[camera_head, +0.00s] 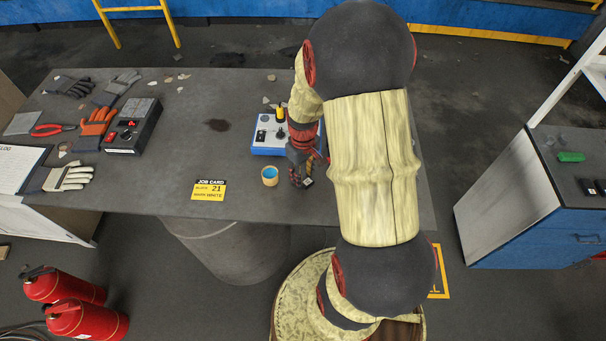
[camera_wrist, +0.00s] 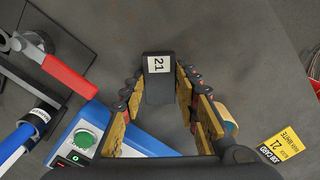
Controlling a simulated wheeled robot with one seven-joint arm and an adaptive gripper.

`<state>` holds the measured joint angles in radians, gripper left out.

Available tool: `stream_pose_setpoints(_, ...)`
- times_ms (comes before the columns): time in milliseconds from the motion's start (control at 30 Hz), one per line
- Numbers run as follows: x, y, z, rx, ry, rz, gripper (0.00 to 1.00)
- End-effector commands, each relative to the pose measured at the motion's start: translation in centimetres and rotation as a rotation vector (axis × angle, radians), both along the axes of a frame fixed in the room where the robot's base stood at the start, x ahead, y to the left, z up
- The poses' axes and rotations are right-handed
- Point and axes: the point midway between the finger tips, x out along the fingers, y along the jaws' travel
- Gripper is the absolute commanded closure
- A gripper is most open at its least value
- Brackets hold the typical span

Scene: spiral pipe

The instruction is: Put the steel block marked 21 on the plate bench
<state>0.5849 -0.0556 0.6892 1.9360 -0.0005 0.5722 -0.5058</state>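The steel block marked 21 (camera_wrist: 159,88) is a dark upright block with a white label, between the fingers of my gripper (camera_wrist: 160,80) in the wrist view. The fingers stand on either side of it, with what looks like a narrow gap; firm contact is not visible. In the head view my gripper (camera_head: 302,174) is low over the grey-topped bench (camera_head: 240,100), right of its middle, and mostly hides the block. A yellow job card (camera_head: 209,190) showing 21 lies on this bench. No surface carries a readable plate bench marking.
A blue control box (camera_head: 268,141) and a small cup with blue contents (camera_head: 269,175) are close to my gripper. A red-handled clamp (camera_wrist: 66,74) shows in the wrist view. Gloves, pliers and a black box (camera_head: 133,126) lie at left. A blue cabinet (camera_head: 560,205) stands at right.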

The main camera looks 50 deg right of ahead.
Motion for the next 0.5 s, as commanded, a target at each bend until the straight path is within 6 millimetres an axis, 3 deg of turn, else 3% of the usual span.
stream_pose_setpoints(267, -0.01, 0.0, 0.03, 0.0, 0.0, 0.0, 0.52)
stream_pose_setpoints(500, -0.01, 0.0, 0.04, 0.0, 0.0, 0.0, 0.52)
